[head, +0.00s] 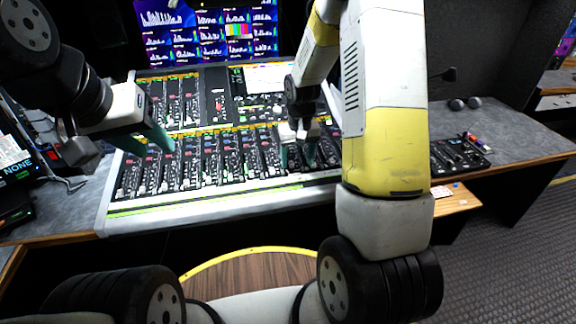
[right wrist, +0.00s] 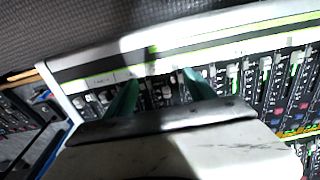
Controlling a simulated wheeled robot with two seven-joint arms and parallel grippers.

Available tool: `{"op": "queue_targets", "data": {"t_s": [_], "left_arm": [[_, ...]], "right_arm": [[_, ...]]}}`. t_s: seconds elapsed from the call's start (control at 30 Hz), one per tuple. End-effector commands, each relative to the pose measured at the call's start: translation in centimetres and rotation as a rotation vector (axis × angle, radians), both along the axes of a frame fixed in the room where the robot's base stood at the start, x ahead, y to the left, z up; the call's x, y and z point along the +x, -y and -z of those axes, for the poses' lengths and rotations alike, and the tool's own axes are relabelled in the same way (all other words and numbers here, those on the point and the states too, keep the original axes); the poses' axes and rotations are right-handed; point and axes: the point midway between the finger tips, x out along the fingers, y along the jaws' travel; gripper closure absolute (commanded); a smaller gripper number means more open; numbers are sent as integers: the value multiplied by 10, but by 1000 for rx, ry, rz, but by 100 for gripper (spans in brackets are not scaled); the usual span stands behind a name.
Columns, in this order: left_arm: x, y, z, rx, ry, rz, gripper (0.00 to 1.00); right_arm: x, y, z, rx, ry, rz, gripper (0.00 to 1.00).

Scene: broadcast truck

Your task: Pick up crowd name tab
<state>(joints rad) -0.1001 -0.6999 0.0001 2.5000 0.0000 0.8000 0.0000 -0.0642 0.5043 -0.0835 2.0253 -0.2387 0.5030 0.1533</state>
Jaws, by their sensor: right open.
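A crowd name tab cannot be read for certain in either view. In the right wrist view a pale label with small dark marks (right wrist: 98,82) lies on the console's front strip, its writing too small to read. My right gripper (head: 297,154) is open over the lower fader rows of the mixing console (head: 150,216). In the right wrist view its two teal fingers (right wrist: 159,80) are apart, with faders and the strip between and beyond them; I see nothing held. My left gripper (head: 148,142) is open and empty over the console's left side.
Monitors (head: 210,30) stand behind the console. A small black control panel (head: 459,153) sits on the grey desk at right. A wooden shelf (head: 455,201) below it carries a small white piece (head: 441,191). Raised fader knobs crowd the space around my right fingers.

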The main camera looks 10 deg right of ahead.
Motion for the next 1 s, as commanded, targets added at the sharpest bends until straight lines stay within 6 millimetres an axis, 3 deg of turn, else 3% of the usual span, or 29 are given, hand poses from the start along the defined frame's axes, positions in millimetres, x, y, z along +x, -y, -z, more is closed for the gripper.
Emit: {"op": "queue_targets", "data": {"t_s": [0.43,0.77,1.0], "left_arm": [[0,0,0,0,0,0,64],[0,0,0,0,0,0,64],[0,0,0,0,0,0,64]], "right_arm": [[11,-2,58,0,-2,-1,36],[13,-2,66,1,1,0,36],[13,-2,66,1,1,0,82]]}}
